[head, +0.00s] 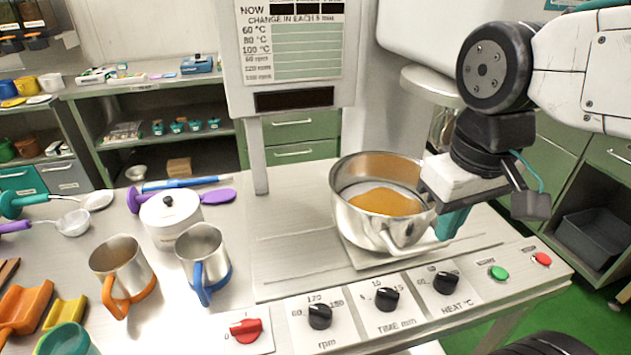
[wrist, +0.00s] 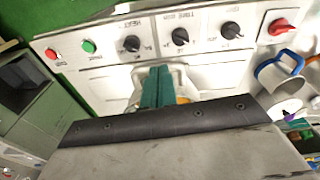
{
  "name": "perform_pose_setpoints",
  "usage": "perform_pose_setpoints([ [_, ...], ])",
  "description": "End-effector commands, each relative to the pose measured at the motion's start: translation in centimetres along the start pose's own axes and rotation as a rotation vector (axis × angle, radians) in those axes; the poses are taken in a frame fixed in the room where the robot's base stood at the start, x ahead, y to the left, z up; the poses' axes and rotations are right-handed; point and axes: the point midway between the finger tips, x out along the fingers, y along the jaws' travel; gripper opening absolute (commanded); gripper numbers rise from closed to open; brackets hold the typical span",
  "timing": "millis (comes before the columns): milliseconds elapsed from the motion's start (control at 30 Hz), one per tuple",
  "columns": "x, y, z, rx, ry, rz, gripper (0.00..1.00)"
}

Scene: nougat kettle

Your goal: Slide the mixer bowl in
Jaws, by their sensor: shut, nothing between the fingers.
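The steel mixer bowl (head: 358,222) stands upright on a pale base plate (head: 362,258) on the bench in the head view, with an orange-brown mass inside. Its handle (head: 398,246) points toward the control panel. My gripper (head: 450,226) is at the bowl's right side with its teal fingers pointing down, shut and empty. Whether it touches the bowl or handle I cannot tell. In the wrist view the shut fingers (wrist: 156,88) cover part of the bowl, and a dark bar hides more of it.
A control panel with black knobs (head: 387,299), a green button (head: 498,273) and a red button (head: 542,259) runs along the front edge. Steel jugs (head: 122,262) and a lidded white pot (head: 170,217) stand left. A display column (head: 290,60) rises behind.

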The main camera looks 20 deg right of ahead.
Motion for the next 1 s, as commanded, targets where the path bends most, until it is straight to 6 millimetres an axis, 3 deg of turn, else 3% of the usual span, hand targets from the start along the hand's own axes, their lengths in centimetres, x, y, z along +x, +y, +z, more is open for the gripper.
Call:
perform_pose_setpoints([
  [167, -1.7, -1.6, -5.9, -0.273, -0.087, 0.036, 0.0],
  [300, -2.2, -4.5, -11.8, -0.546, -0.168, 0.071, 0.0],
  [500, -0.9, -10.3, -19.4, -0.908, -0.282, 0.118, 0.0],
  [600, 0.3, -13.1, -21.9, -1.047, -0.331, 0.136, 0.0],
  [800, 2.0, -16.6, -24.6, -1.205, -0.386, 0.157, 0.0],
  [1000, 3.4, -16.6, -24.8, -1.233, -0.398, 0.16, 0.0],
])
